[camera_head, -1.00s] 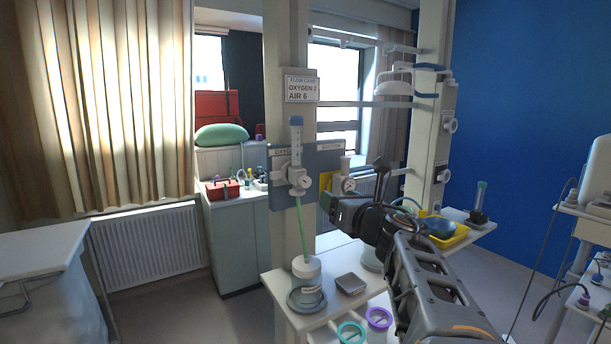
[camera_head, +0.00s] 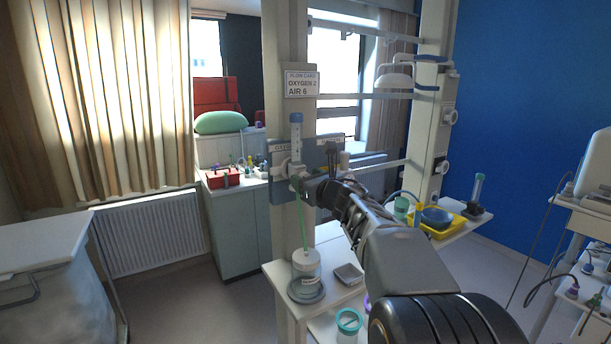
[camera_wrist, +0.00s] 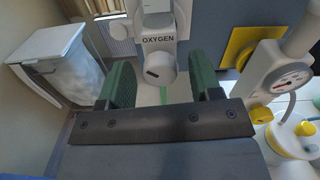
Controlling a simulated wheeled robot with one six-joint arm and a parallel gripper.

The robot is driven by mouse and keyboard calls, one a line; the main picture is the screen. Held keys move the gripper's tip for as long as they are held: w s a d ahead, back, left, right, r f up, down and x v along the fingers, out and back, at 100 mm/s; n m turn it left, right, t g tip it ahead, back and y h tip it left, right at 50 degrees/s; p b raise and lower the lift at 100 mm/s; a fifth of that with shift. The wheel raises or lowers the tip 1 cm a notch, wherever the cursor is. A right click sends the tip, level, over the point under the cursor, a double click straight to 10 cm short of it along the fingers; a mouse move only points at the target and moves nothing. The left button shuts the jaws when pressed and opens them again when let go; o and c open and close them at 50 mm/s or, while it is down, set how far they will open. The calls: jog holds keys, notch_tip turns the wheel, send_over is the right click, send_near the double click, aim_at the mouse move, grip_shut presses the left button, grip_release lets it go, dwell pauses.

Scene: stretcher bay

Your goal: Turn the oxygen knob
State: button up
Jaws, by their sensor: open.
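The oxygen flowmeter (camera_head: 296,128) stands on the grey-blue wall panel, with a green tube hanging below it in the head view. In the wrist view its white block carries the word OXYGEN (camera_wrist: 158,40), and the round white oxygen knob (camera_wrist: 160,69) with a dark slot faces me. My gripper (camera_wrist: 163,82) is open, its two green-padded fingers on either side of the knob's lower part, with gaps to both. In the head view my gripper (camera_head: 307,186) is at the flowmeter and hides most of the knob. Contact with the knob is not visible.
A suction gauge (camera_wrist: 290,78) and yellow plate (camera_wrist: 240,46) are close on the right in the wrist view. A flow card (camera_head: 301,84) on the post reads OXYGEN 2, AIR 6. Below, a shelf holds a humidifier bottle (camera_head: 306,262) and a small metal box (camera_head: 349,273).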

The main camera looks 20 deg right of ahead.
jog(key=shift+w+a, duration=0.1)
jog(key=shift+w, duration=0.35)
jog(key=shift+c, duration=0.4)
jog(key=c, duration=0.9)
jog(key=shift+o, duration=0.2)
jog(key=m, duration=0.9)
jog(key=shift+m, duration=0.4)
